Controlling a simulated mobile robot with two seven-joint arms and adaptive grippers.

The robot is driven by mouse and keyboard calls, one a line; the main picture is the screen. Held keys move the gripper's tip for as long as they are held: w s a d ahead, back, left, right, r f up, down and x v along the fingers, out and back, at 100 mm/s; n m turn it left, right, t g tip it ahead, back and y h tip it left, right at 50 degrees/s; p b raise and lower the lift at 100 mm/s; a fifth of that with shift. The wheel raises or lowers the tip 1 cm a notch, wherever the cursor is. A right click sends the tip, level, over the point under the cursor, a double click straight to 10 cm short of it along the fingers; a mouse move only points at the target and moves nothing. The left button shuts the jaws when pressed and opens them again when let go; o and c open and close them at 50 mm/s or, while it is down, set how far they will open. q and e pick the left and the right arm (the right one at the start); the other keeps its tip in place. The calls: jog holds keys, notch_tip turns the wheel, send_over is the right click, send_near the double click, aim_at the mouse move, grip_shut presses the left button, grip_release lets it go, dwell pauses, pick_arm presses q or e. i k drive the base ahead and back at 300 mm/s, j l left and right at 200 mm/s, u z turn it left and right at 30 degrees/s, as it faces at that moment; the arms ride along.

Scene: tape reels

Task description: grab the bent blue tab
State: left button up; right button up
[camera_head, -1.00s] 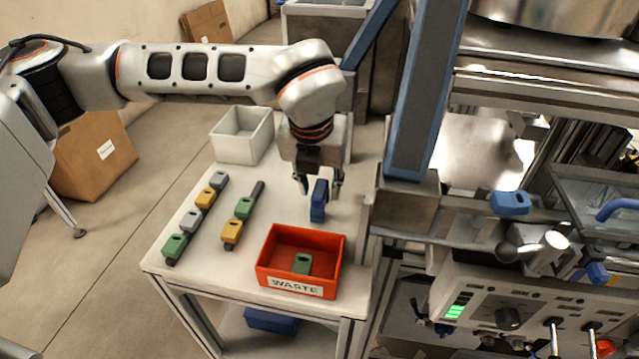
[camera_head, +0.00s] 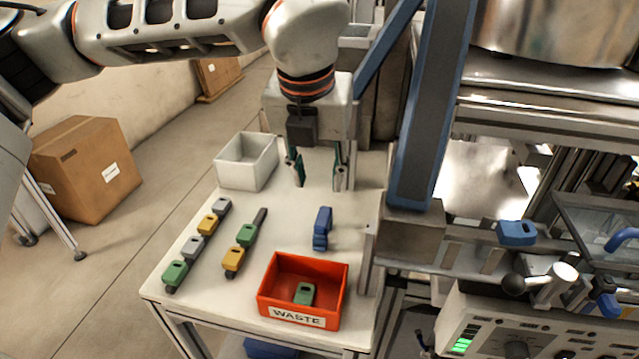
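A blue tab (camera_head: 322,228) stands on the white table (camera_head: 200,286), behind the red waste bin and right of the rows of tabs. Its bend cannot be made out clearly at this size. My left gripper (camera_head: 319,184) hangs above and behind the blue tab, fingers pointing down and spread apart. Nothing is between its fingers, and it does not touch the tab. Another blue tab-like piece (camera_head: 517,232) sits on the machine at the right. My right gripper is not in view.
The red waste bin (camera_head: 340,303) holds a green tab (camera_head: 304,293). A white bin (camera_head: 247,160) stands at the back left. Grey, yellow and green tabs (camera_head: 175,272) lie in two rows. A blue post (camera_head: 432,105) and the machine border the table's right side.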

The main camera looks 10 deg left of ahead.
aim_at(517, 233)
jog(key=k, duration=1)
